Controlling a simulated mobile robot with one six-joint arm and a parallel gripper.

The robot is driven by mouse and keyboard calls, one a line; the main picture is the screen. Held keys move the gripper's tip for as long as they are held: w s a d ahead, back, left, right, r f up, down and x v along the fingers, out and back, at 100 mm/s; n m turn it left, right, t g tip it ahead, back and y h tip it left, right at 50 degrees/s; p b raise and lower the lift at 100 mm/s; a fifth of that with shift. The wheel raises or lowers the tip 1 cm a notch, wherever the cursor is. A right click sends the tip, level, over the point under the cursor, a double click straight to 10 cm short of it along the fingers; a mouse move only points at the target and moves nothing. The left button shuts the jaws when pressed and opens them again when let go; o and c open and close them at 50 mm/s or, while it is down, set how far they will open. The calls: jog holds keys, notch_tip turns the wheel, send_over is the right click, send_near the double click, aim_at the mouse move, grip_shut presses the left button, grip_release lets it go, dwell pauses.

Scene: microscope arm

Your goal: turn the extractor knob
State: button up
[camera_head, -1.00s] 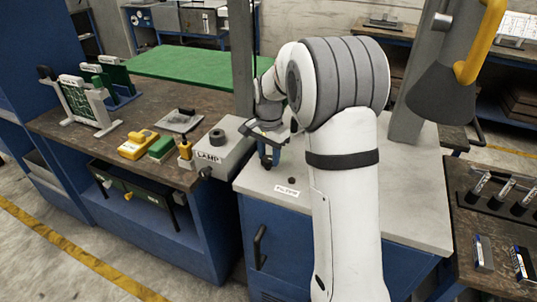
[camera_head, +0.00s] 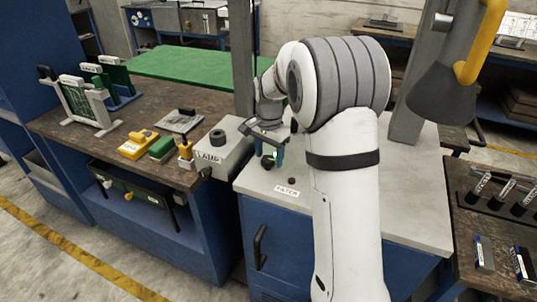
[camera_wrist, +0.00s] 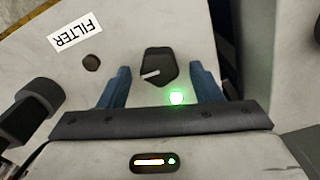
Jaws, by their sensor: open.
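The extractor knob (camera_wrist: 158,67) is black, with a white pointer line facing left and slightly down in the wrist view. It sits on a pale panel, and a lit green lamp (camera_wrist: 176,97) is beside it. My gripper (camera_wrist: 160,72) is open, with one blue finger on each side of the knob. Gaps show between the fingers and the knob in this view. In the head view my gripper (camera_head: 272,152) is low over the pale cabinet top (camera_head: 300,205), and the green light shows by its fingers. The knob is mostly hidden there.
A grey LAMP box (camera_head: 222,150) stands close on the left. A conical grey hood (camera_head: 440,95) with a yellow handle hangs at the right.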

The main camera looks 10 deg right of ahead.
aim_at(269, 158)
notch_tip(269, 158, up, 7)
jog(key=shift+r, duration=0.25)
jog(key=shift+s+r, duration=0.1)
